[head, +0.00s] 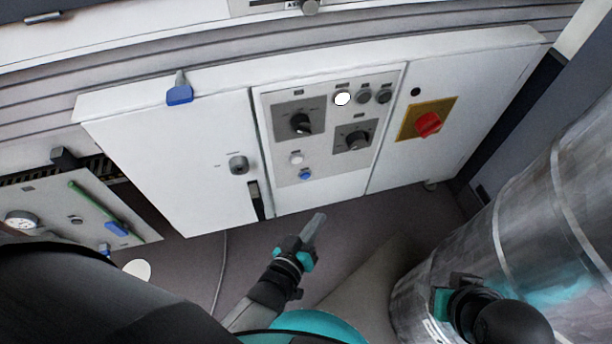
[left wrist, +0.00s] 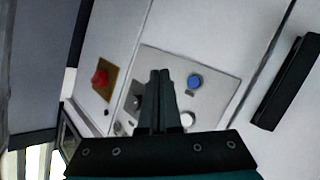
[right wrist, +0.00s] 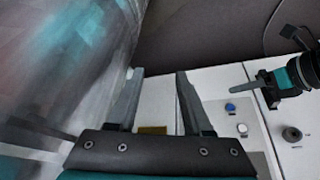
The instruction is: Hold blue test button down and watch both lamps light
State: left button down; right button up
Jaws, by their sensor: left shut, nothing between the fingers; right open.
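The blue button (head: 305,174) sits low on the grey control panel of the white cabinet. It also shows in the left wrist view (left wrist: 194,82) and right wrist view (right wrist: 230,107). Above it, a row of round lamp-like fittings has a bright white one (head: 343,98) and two grey ones (head: 363,95) (head: 384,96). My left gripper (head: 318,217) is shut and empty, below and apart from the button in the head view. Its fingers (left wrist: 160,73) hide part of the panel in the left wrist view. My right gripper (right wrist: 160,74) is open and empty near the metal duct.
A white button (head: 296,158) sits just above the blue one. Two black rotary knobs (head: 300,123) (head: 356,138) are on the panel. A red switch (head: 428,124) is on a yellow plate. A large metal duct (head: 540,220) stands at right. Floor below the cabinet looks clear.

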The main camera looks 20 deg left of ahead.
aim_at(305, 176)
pick_arm(q)
jog(key=w+a+b, duration=0.2)
jog(key=w+a, duration=0.3)
jog(key=w, duration=0.2)
jog(key=shift+w, duration=0.15)
pick_arm(e)
jog(key=shift+w+a+f+n+t+y, duration=0.15)
jog(key=shift+w+a+t+y, duration=0.25)
jog(key=shift+w+a+t, duration=0.55)
jog(key=shift+w+a+f+n+t+y, duration=0.15)
jog(key=shift+w+a+t+y, duration=0.25)
jog(key=shift+w+a+t, duration=0.5)
pick_arm(q)
jog(key=shift+w, duration=0.1)
pick_arm(e)
jog(key=shift+w+a, duration=0.1)
jog(key=shift+a, duration=0.05)
pick_arm(q)
jog(key=shift+w+a, duration=0.2)
jog(key=shift+w, duration=0.05)
jog(key=shift+w+a, duration=0.25)
jog(key=shift+w, duration=0.15)
dwell(1.9)
jog(key=shift+s, duration=0.15)
dwell(2.0)
jog(key=shift+s+d+p, duration=0.35)
jog(key=shift+s+d, duration=0.15)
jog(key=shift+s, duration=0.1)
pick_arm(e)
jog(key=shift+r, duration=0.35)
